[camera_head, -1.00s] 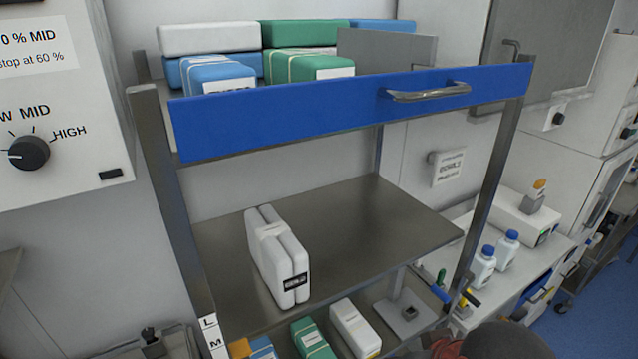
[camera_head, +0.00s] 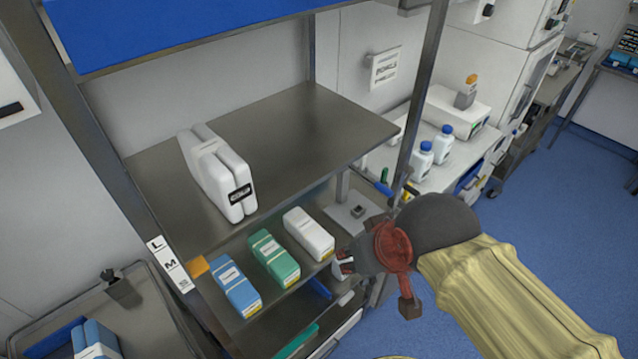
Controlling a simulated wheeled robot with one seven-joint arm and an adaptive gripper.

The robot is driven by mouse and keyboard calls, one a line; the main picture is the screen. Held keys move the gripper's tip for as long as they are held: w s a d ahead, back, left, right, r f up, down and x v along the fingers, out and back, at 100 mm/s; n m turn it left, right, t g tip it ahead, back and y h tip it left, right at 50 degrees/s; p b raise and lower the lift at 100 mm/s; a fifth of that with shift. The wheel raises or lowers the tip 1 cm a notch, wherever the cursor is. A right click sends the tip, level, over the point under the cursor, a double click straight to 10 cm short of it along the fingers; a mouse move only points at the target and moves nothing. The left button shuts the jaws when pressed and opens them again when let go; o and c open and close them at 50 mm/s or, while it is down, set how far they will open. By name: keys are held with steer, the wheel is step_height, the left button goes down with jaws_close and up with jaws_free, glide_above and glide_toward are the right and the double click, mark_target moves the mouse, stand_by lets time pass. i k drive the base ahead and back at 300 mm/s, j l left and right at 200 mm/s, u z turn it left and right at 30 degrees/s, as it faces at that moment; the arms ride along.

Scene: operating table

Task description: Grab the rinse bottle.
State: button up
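Two white bottles with blue caps stand upright on the white bench right of the shelf rack. The nearer bottle (camera_head: 421,161) is at the left and the other bottle (camera_head: 443,144) is just behind it to the right. Their labels are too small to read, so I cannot tell which is the rinse bottle. My gripper (camera_head: 344,264) is at the end of my arm, in front of the lower shelf, below and left of the bottles and apart from them. Its fingers are small and partly hidden, and I cannot tell their opening.
A metal rack's middle shelf (camera_head: 290,125) holds a white double pack (camera_head: 217,172). The lower shelf holds blue (camera_head: 237,287), green (camera_head: 273,258) and white (camera_head: 309,233) packs. A rack post (camera_head: 422,95) stands left of the bottles. A white device (camera_head: 465,108) sits behind them. Blue floor (camera_head: 560,220) is clear at right.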

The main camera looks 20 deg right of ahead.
mark_target(421, 158)
steer(key=i+l, duration=0.1)
steer(key=l, duration=0.6)
steer(key=l+u, duration=0.1)
steer(key=l, duration=0.6)
steer(key=i, duration=0.05)
